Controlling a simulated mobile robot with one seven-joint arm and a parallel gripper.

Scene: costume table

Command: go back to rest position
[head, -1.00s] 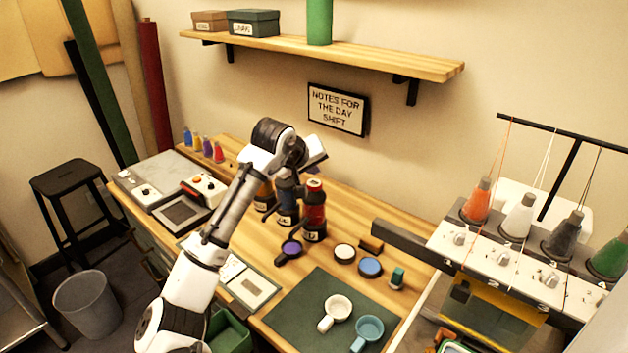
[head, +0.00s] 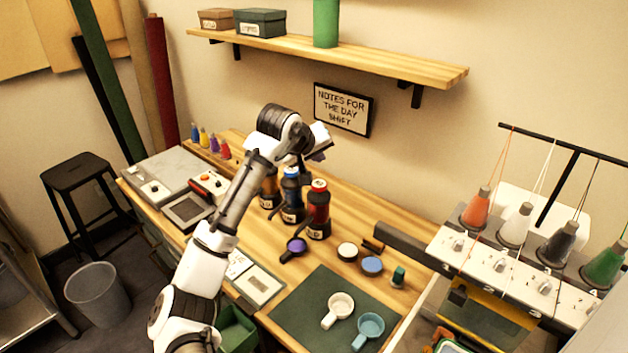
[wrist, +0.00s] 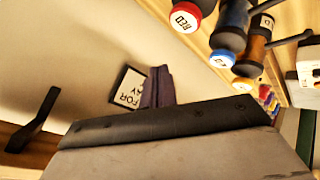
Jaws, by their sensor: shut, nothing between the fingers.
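My gripper (head: 318,152) is raised above the back of the wooden table, near the wall, in the head view. In the wrist view its dark fingers (wrist: 157,87) are together, with nothing between them. They stand in front of the wall sign, apart from the bottles. Below the gripper in the head view stand a red bottle (head: 318,210), a blue bottle (head: 292,200) and an orange-brown bottle (head: 269,190), upright on the table. The three bottles also show at the top of the wrist view, the red one (wrist: 187,18) nearest the fingers.
A shelf (head: 340,58) and a sign (head: 342,109) are on the wall behind my arm. A thread machine (head: 500,268) stands right. Open air surrounds the gripper above the table.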

